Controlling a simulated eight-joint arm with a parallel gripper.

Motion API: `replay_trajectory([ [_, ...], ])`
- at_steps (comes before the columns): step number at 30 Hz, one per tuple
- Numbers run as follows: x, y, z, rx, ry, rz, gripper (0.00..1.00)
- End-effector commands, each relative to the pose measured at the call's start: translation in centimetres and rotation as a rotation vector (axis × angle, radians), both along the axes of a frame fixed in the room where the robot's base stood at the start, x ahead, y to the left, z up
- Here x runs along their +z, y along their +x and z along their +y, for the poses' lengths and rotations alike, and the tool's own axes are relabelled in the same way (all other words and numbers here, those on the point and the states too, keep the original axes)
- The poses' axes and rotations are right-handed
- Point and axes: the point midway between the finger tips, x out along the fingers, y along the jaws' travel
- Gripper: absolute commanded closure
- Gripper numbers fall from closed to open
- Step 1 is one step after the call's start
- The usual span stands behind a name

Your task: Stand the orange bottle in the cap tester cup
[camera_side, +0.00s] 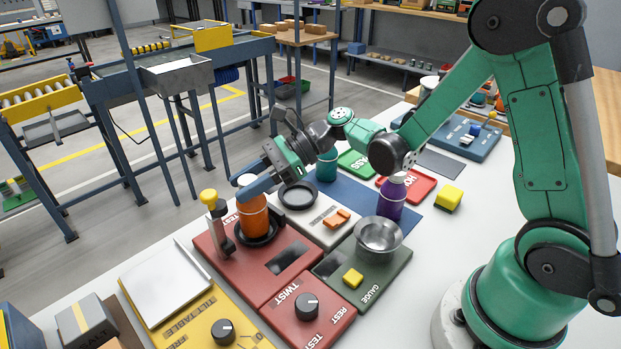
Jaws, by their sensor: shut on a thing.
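The orange bottle (254,218) is upright with a white cap at the left-centre of the side view. My gripper (251,187) is shut on it near the top, reaching in from the right; a blue-grey finger crosses the bottle just below the cap. The bottle's base is inside the outline of the black cup (272,238) on the red cap tester (223,258). I cannot tell whether the base rests on the cup floor or hangs slightly above it. The tester has a dark display and a black knob (307,304) on its "TWIST" panel.
A yellow-topped post (214,215) stands close left of the bottle. A white scale with a black ring (298,195), a green gauge with a metal bowl (379,236), a purple bottle (391,199) and a teal bottle (327,166) are nearby.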

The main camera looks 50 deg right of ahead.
Motion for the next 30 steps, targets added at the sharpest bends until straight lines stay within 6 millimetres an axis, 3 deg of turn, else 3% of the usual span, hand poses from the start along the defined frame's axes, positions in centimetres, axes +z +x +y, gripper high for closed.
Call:
replay_trajectory([
  [11,-0.7,0.0,0.0,0.0,0.001,0.0,1.0],
  [12,-0.7,0.0,0.0,0.0,0.0,0.0,0.51],
  [14,-0.6,0.0,0.0,0.0,0.0,0.0,0.34],
  [15,-0.6,0.0,0.0,0.0,0.0,0.0,0.31],
  [27,0.0,0.0,0.0,0.0,0.0,0.0,0.31],
  [30,0.7,-0.5,-1.5,-0.006,0.0,0.001,0.31],
])
